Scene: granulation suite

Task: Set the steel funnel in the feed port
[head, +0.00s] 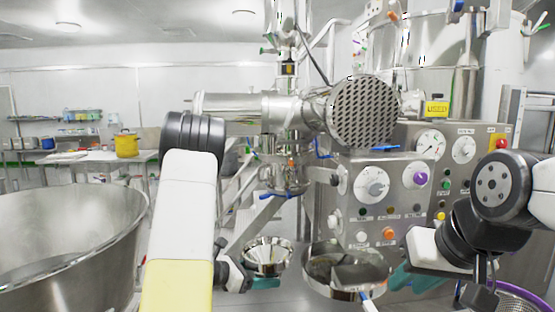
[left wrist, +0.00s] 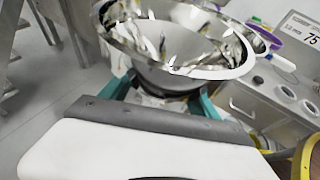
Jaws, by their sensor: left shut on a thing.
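The steel funnel (head: 268,252) is a shiny, wide-mouthed cone, mouth up, low in the middle of the head view. My left gripper (head: 264,283) is shut on it below the rim. In the left wrist view the funnel (left wrist: 190,45) fills the top, with teal fingers (left wrist: 160,98) on either side of its lower part. The funnel is clear of the machine, and its spout is hidden. I cannot tell for sure which opening is the feed port. My right gripper (head: 398,281) is at lower right, near the steel pan; its finger gap is unclear.
A round steel pan (head: 318,258) with a scoop-like piece stands right of the funnel. Behind it is the machine's control panel (head: 390,190), with a perforated drum face (head: 365,112) above. A large steel bowl (head: 100,240) fills the lower left. A yellow pot (head: 127,145) stands on a far table.

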